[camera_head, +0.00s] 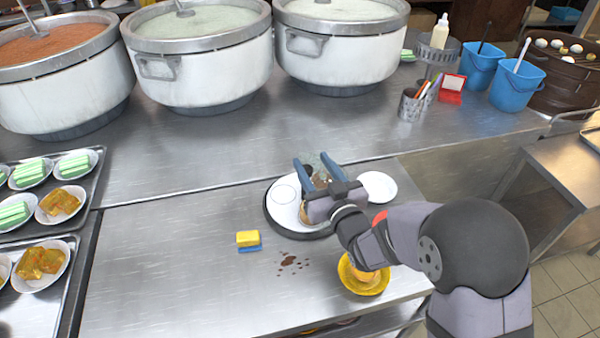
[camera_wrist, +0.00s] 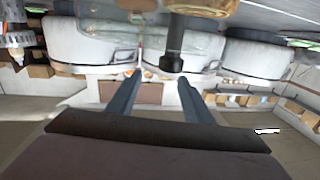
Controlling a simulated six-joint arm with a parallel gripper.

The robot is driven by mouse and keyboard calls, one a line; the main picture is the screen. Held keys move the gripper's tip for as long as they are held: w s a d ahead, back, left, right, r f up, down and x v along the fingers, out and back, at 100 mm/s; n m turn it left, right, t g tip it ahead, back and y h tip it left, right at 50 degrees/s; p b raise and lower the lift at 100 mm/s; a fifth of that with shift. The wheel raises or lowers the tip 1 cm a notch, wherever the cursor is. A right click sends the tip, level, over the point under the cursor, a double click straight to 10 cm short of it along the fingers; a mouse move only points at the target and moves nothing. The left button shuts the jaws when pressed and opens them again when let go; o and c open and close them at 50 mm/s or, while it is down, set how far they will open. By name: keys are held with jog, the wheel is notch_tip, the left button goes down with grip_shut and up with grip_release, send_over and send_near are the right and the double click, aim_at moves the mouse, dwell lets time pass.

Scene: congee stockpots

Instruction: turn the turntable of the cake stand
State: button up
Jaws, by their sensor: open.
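The round stand (camera_head: 274,224) has a dark rim and a pale top, and sits on the steel counter. My gripper (camera_head: 311,158) is above its right part, blue fingers apart, pointing toward the pots. Something brown and a greenish clear shape show around the fingers; my gripper and arm hide much of them. In the wrist view, which looks upside down, a dark post (camera_wrist: 175,42) joins a brown wood-like disc (camera_wrist: 202,8). The post's end lies near the right fingertip in the picture; I cannot tell whether they touch. My gripper (camera_wrist: 159,76) holds nothing visible.
A yellow bowl (camera_head: 364,278) stands under my arm. A yellow-and-blue sponge (camera_head: 248,240) and brown spill (camera_head: 290,263) lie in front left. Large stockpots (camera_head: 340,50) line the back.

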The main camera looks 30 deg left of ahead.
jog(key=shift+s+d+f+n, duration=0.2)
jog(key=shift+s+f+n, duration=0.1)
jog(key=shift+s+f, duration=0.85)
jog(key=shift+p+x, duration=0.8)
jog(key=shift+x, duration=2.95)
jog(key=shift+w, duration=0.1)
jog(key=shift+c, duration=0.5)
grip_shut()
